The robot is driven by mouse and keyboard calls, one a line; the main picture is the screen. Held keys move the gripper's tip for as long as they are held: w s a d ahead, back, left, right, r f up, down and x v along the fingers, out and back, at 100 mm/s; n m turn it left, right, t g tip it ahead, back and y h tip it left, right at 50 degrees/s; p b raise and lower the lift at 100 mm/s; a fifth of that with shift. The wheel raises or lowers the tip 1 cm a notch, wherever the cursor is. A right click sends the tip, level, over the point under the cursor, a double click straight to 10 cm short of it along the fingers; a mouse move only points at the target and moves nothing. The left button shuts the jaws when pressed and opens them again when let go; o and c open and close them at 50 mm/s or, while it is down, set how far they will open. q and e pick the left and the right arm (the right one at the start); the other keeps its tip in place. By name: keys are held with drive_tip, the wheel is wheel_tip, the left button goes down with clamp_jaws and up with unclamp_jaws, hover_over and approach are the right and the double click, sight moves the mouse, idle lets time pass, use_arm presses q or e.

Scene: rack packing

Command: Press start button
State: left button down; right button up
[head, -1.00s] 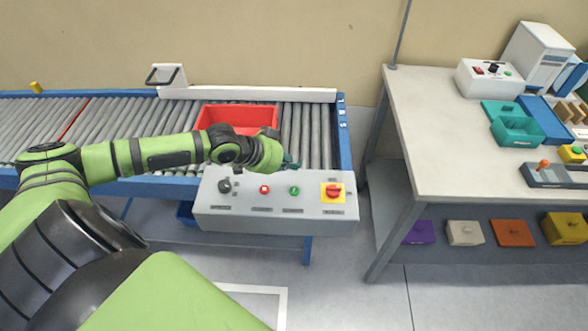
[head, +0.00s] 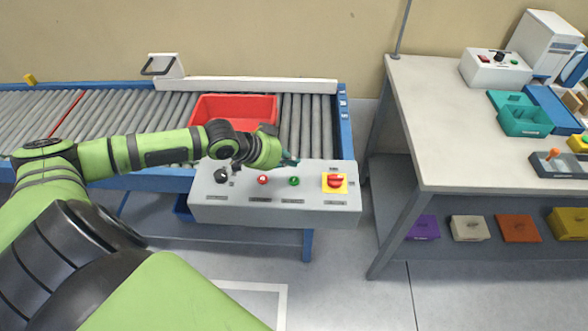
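A grey control box (head: 215,212) is fixed at the front of the conveyor. On its top are a black knob (head: 221,175), a red button (head: 262,180), a green button (head: 294,181) and a red rotary switch on a yellow plate (head: 335,182). The labels are too small to read. My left gripper (head: 293,161) is just behind and above the green button, apart from it in the picture. Its teal fingertips are small and partly hidden by the wrist, so I cannot tell whether they are open. My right gripper is not in view.
A red bin (head: 238,104) sits on the roller conveyor (head: 318,125) behind my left arm. A grey workbench (head: 433,115) at the right holds teal trays and another button box (head: 493,71). Open floor lies between the conveyor and the bench.

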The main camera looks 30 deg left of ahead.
sight(291, 180)
use_arm(q)
wheel_tip(291, 180, down, 3)
drive_tip(key=shift+r+b, duration=0.1)
drive_tip(key=shift+b, duration=0.8)
drive_tip(key=shift+f, duration=0.85)
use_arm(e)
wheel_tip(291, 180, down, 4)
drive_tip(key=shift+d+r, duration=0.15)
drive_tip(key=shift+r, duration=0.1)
use_arm(q)
drive_tip(key=shift+f, duration=0.1)
drive_tip(key=shift+f, duration=0.35)
drive_tip(key=shift+f+b, duration=0.35)
drive_tip(key=shift+f, duration=0.05)
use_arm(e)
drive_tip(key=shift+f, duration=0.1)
use_arm(q)
drive_tip(key=shift+r+p, duration=0.8)
drive_tip(key=shift+p, duration=0.15)
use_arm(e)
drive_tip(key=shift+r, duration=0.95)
